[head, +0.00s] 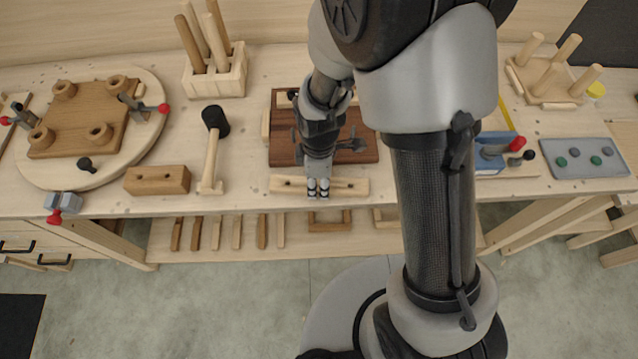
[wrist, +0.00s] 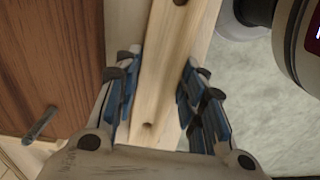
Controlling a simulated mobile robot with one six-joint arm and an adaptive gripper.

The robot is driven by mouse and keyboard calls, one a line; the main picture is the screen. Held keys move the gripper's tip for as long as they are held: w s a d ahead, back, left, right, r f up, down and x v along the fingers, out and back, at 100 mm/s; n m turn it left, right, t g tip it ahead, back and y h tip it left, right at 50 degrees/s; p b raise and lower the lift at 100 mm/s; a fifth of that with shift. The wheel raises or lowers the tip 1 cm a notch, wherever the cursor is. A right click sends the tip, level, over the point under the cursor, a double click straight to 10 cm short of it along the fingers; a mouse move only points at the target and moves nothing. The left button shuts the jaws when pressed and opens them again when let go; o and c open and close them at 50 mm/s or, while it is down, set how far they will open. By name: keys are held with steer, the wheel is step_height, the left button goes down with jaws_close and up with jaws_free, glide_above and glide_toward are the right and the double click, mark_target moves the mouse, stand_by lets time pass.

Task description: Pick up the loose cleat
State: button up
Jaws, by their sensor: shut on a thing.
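The loose cleat (head: 345,187) is a pale wooden strip with small holes. In the head view it lies lengthwise along the bench's front edge, in front of a dark brown board (head: 362,153). My gripper (head: 318,188) points down at the cleat's middle and is shut on it. In the wrist view the cleat (wrist: 160,75) runs between the two blue-padded fingers of my gripper (wrist: 158,100), one on each side. The dark board (wrist: 55,65) shows left of it. I cannot tell whether the cleat touches the bench.
A mallet (head: 211,150) and a wooden block (head: 157,180) lie to the left. Dark clamps (head: 350,144) stand on the board. A grey tray (head: 560,172) is at the right. A lower shelf (head: 230,248) holds several wooden strips. Open floor lies in front.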

mark_target(319, 183)
steer(key=shift+r, duration=0.15)
steer(key=shift+c, duration=0.4)
step_height(319, 183, up, 20)
steer(key=p, duration=0.6)
steer(key=shift+w+f+p, duration=0.1)
steer(key=shift+f+p, duration=0.1)
steer(key=shift+p, duration=0.2)
